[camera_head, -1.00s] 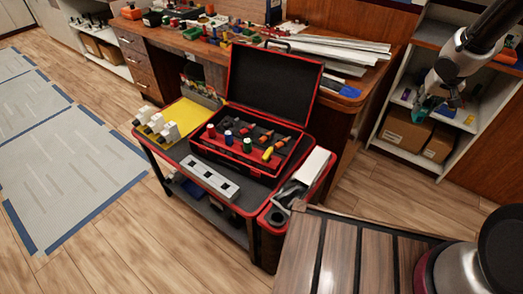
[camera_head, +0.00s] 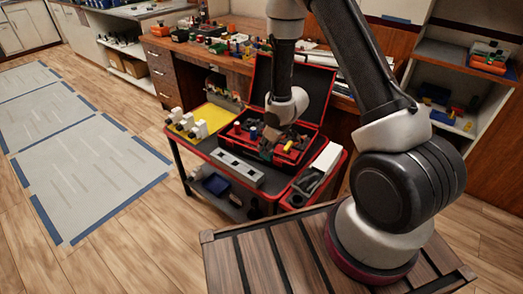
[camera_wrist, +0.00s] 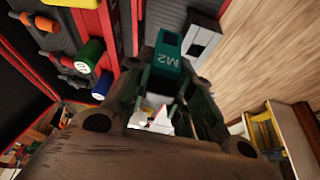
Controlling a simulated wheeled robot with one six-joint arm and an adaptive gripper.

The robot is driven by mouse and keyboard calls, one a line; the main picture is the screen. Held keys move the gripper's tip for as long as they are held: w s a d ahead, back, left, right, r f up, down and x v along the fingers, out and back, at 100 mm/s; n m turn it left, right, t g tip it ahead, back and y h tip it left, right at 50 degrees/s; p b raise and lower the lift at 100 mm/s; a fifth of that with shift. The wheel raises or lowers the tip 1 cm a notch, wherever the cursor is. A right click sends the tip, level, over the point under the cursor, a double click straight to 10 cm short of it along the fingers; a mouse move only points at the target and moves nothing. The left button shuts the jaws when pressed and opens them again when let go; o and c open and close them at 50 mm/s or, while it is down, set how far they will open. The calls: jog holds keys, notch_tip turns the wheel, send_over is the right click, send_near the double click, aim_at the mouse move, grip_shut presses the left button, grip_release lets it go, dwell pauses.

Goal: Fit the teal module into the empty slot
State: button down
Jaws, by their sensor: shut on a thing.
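My gripper (camera_wrist: 170,82) is shut on the teal module (camera_wrist: 168,58). The module is marked "M2" and sticks out past the fingertips in the wrist view. In the head view my gripper (camera_head: 268,148) is over the front of the open toolbox, behind the grey rail, and mostly hides the module. The long grey rail (camera_head: 247,172) lies along the cart's front edge, with several dark square openings in its top. Part of the rail (camera_wrist: 203,36) shows just beyond and right of the module in the wrist view, apart from it. I cannot tell which opening is the empty slot.
The open red-and-black toolbox (camera_head: 321,88) holds screwdrivers and coloured-capped items close to my gripper. White modules (camera_head: 187,122) stand on a yellow mat (camera_head: 215,115) at the cart's left. A red-rimmed bin (camera_head: 297,199) stands at the right. Open floor lies left of the cart.

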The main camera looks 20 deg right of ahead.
aim_at(269, 157)
jog(key=f, duration=0.3)
jog(key=s+f, duration=0.1)
jog(key=f, duration=0.1)
jog(key=shift+d, duration=0.25)
notch_tip(269, 157, down, 5)
jog(key=shift+w+r, duration=0.1)
jog(key=shift+w, duration=0.05)
jog(key=shift+w, duration=0.1)
jog(key=c, duration=1.5)
grip_release()
